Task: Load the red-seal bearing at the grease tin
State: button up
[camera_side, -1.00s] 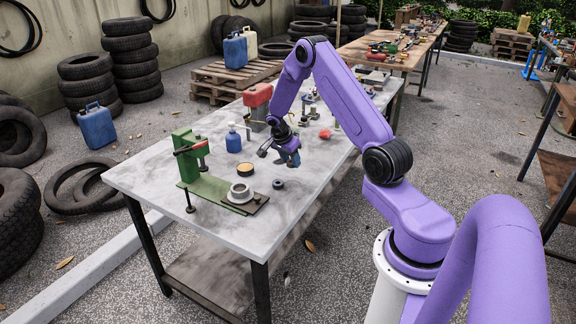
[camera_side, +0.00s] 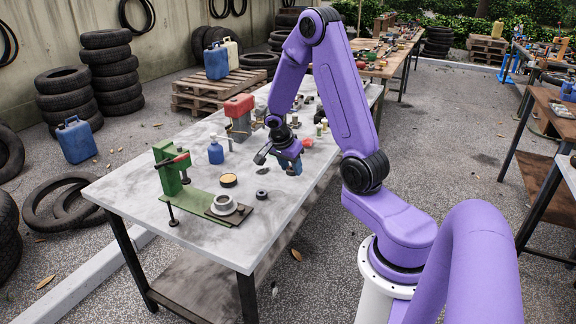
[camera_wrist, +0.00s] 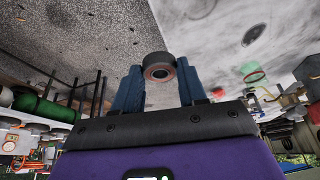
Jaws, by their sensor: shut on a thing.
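My gripper (camera_wrist: 158,85) has blue fingers shut on a small dark ring-shaped bearing (camera_wrist: 158,70) with a reddish ring on its face. In the side view my gripper (camera_side: 290,167) is above the table's right half, and the held bearing is hard to make out there. The round grease tin (camera_side: 228,180), with tan contents, stands on the table to the left of and nearer than my gripper. A separate dark ring-shaped bearing (camera_side: 262,196) lies on the table right of the tin; its seal colour cannot be told.
A green press (camera_side: 168,170) with a pale round housing (camera_side: 223,206) on its base stands at the table's front left. A blue bottle (camera_side: 216,151) and a red-topped item (camera_side: 239,106) stand behind the tin. The table's (camera_side: 130,190) left front corner is bare.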

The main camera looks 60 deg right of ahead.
jog(key=o, duration=0.4)
jog(key=shift+c, duration=1.2)
jog(key=w+d+f+n+t, duration=0.15)
jog(key=w+n, duration=0.35)
jog(key=w, duration=0.8)
jog(key=w+f+n+t, duration=0.2)
jog(key=w+f+n, duration=0.15)
jog(key=w, duration=0.95)
jog(key=shift+n+y, duration=0.25)
jog(key=shift+y, duration=0.15)
jog(key=shift+f, duration=2.4)
